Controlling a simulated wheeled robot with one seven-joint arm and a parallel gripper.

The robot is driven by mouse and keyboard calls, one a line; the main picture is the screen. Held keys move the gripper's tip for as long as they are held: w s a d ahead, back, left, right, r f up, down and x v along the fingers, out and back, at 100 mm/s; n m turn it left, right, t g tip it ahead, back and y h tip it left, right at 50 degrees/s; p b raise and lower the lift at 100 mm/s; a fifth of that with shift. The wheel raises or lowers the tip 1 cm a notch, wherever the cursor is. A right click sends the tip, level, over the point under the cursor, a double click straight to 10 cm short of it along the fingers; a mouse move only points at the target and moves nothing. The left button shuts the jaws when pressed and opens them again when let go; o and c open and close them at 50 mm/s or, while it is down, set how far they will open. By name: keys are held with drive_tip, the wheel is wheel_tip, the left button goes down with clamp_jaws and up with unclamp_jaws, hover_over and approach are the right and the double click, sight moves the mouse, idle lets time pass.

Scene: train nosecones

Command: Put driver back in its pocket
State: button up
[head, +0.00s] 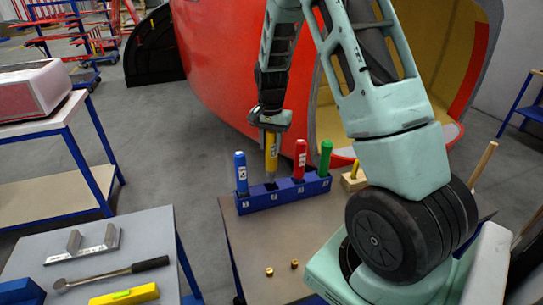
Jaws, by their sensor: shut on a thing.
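My gripper (270,127) is shut on the upper end of a yellow driver (271,152). The driver hangs upright over the blue holder block (258,201), at its second pocket from the left. The lower end of the driver is close to the pocket opening. I cannot tell whether its tip is inside. A blue driver (241,174), a red driver (299,160) and a green driver (325,158) stand upright in the other pockets. The front of the block carries number labels.
Two small brass pieces (269,272) lie on the brown table (215,240) in front of the block. A small wooden block (353,180) stands right of it. A grey table (140,225) at left holds a ratchet (115,273) and a yellow level (125,295). A red nosecone (215,70) rises behind.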

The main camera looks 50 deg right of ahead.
sight(271, 158)
drive_tip(key=shift+f+p, duration=0.75)
drive_tip(key=shift+f, duration=2.05)
drive_tip(key=o, duration=1)
drive_tip(key=shift+f, duration=0.1)
